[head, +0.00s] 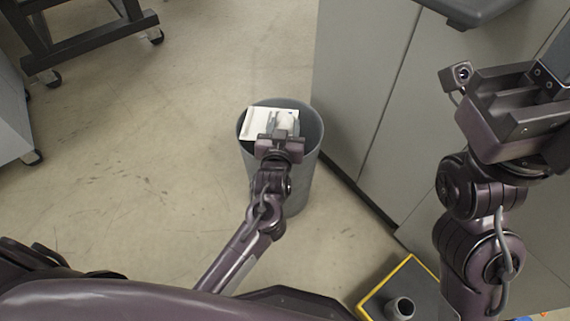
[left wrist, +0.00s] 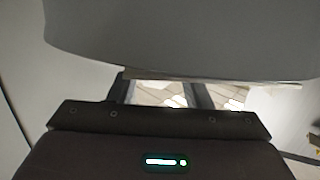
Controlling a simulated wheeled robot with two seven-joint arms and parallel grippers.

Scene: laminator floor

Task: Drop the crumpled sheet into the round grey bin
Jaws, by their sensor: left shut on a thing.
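The round grey bin (head: 306,172) stands on the floor in the middle of the head view, beside the grey cabinets. My left gripper (head: 283,124) is at the bin's mouth, shut on the white crumpled sheet (head: 260,121). The sheet shows over the bin's opening, its left edge near the rim; its exact height against the rim is unclear. In the left wrist view the pale sheet (left wrist: 163,93) shows between the fingers, below a large curved grey surface, probably the bin wall. My right gripper (head: 520,100) is at the upper right, away from the bin; its jaws are unclear.
Grey cabinets (head: 365,90) stand close to the bin's right. A dark wheeled stand (head: 85,40) is at the upper left. A yellow-edged dark tray (head: 377,291) with a grey cylinder (head: 400,309) lies at the bottom right. The floor left of the bin is clear.

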